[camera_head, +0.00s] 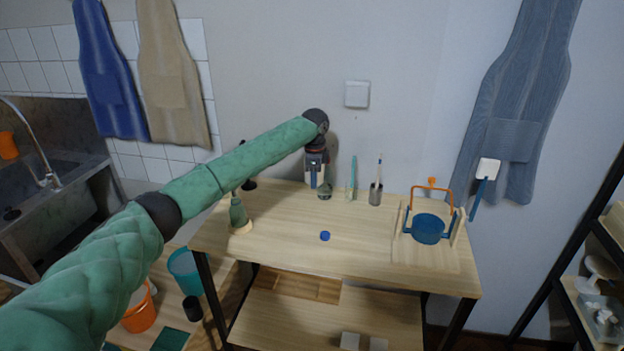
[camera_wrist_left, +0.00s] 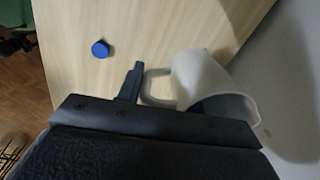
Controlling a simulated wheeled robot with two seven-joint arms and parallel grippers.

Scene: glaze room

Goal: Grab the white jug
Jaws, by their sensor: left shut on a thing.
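The white jug (camera_wrist_left: 205,78) is at the right of centre in the left wrist view, with its loop handle (camera_wrist_left: 150,84) toward one dark finger. My left gripper (camera_head: 316,178) is over the back of the wooden table in the head view, pointing down. It also shows at the bottom of the left wrist view (camera_wrist_left: 140,92), shut on the white jug at the handle side. The gripper's body covers part of the jug there. In the head view the jug is mostly hidden by my gripper, and I cannot tell whether it touches the table. My right gripper is out of view.
A blue cap (camera_head: 325,236) lies on the wooden table (camera_head: 290,225). A green bottle (camera_head: 238,212) stands at the left. A blue pot (camera_head: 428,230) sits farther right.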

